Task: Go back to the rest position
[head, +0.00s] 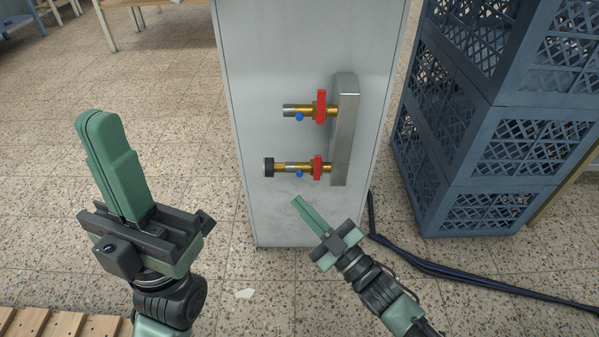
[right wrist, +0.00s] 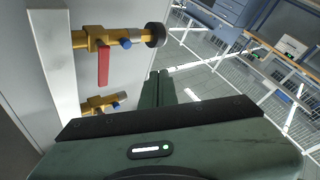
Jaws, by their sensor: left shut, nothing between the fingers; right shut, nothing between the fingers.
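My left gripper (head: 99,117) is on the left in the head view, pointing up, its green fingers shut together with nothing between them. It is well apart from the grey cabinet. My right gripper (head: 296,201) is shut and empty, in front of the cabinet's lower part, just below the lower valve (head: 317,168). In the right wrist view its fingertips (right wrist: 159,72) show close together, below and to the right of a brass valve (right wrist: 98,40) with a red handle.
The grey cabinet (head: 235,60) carries a metal manifold (head: 345,130) with an upper valve (head: 320,106). Blue crates (head: 470,170) are stacked on the right. A dark hose (head: 450,270) lies on the floor. A wooden slatted pallet (head: 60,325) is at bottom left. Tiled floor between is mostly clear.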

